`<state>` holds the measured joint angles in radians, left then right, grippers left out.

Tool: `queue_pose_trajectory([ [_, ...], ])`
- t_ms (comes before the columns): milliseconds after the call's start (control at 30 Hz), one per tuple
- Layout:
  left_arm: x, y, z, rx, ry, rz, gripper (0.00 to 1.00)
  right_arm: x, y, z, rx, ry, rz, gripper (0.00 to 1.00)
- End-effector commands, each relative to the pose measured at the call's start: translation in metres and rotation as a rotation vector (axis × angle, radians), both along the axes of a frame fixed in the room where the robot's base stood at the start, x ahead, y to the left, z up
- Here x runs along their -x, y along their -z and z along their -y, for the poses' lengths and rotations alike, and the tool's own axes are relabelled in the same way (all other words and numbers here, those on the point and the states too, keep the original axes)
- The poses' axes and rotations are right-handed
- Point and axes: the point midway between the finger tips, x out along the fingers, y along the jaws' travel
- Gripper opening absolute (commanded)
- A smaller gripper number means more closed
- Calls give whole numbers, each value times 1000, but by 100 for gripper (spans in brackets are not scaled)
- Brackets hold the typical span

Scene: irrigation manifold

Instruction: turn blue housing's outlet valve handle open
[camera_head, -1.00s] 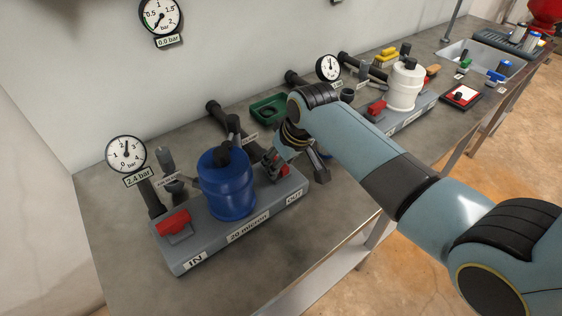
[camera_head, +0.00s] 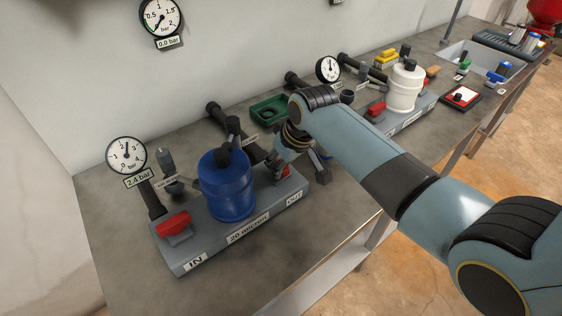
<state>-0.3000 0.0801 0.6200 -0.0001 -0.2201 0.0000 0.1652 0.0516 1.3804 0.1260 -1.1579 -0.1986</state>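The blue housing (camera_head: 228,188) stands upright on a grey base (camera_head: 243,228) marked IN, 20 micron and OUT. A red inlet handle (camera_head: 173,223) is at the IN end. The red outlet valve handle (camera_head: 285,172) is at the OUT end and is mostly covered by my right gripper (camera_head: 279,172). The gripper reaches down over this handle, with its fingers around or against it. I cannot tell whether they are closed on it. My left gripper is not in view.
A gauge labelled 2.4 bar (camera_head: 127,156) stands beside the IN end. A green tray (camera_head: 269,111) lies behind my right arm. A white housing (camera_head: 405,87) on a second base is farther right. Bare bench top lies in front of the blue housing's base.

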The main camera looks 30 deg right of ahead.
Motion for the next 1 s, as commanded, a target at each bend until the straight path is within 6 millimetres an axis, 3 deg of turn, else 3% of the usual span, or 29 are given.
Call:
queue_pose_trajectory([
  [500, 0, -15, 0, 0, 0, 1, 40, -3, -1, 7, 0, -377, -1, 0],
  [1000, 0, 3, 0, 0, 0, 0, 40, -9, 2, 11, 0, -853, 2, 0],
])
